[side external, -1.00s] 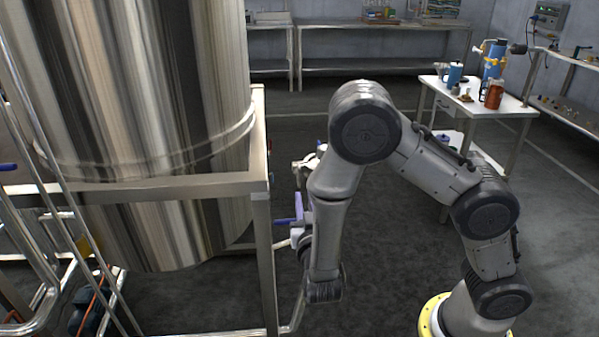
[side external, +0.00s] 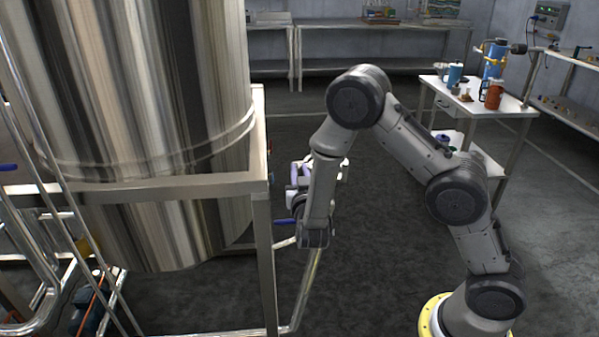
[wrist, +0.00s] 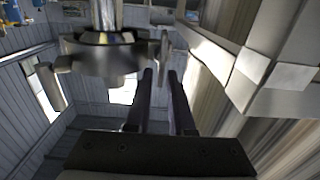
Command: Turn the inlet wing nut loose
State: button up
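In the wrist view, a dull metal clamp fitting (wrist: 100,55) sits at the upper left, around a shiny vertical pipe. A small flat metal piece, which looks like the wing nut (wrist: 165,42), stands at the right side of the fitting.
A large steel tank (side external: 150,120) stands at the left on a metal frame (side external: 262,220), close to my wrist. The frame also shows at the right of the wrist view (wrist: 285,75). A white table (side external: 470,98) with jugs stands at the back right. Open floor lies between.

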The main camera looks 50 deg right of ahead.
grip_shut()
jog(key=shift+a+n, duration=0.1)
jog(key=shift+n, duration=0.3)
jog(key=n, duration=0.5)
jog(key=w+a+f+n, duration=0.1)
jog(key=n, duration=0.5)
jog(key=f+n, duration=0.1)
jog(key=n, duration=0.4)
jog(key=shift+w+a+f+n, duration=0.1)
jog(key=shift+w+a+n, duration=0.2)
jog(key=shift+w+n, duration=0.1)
dwell(0.4)
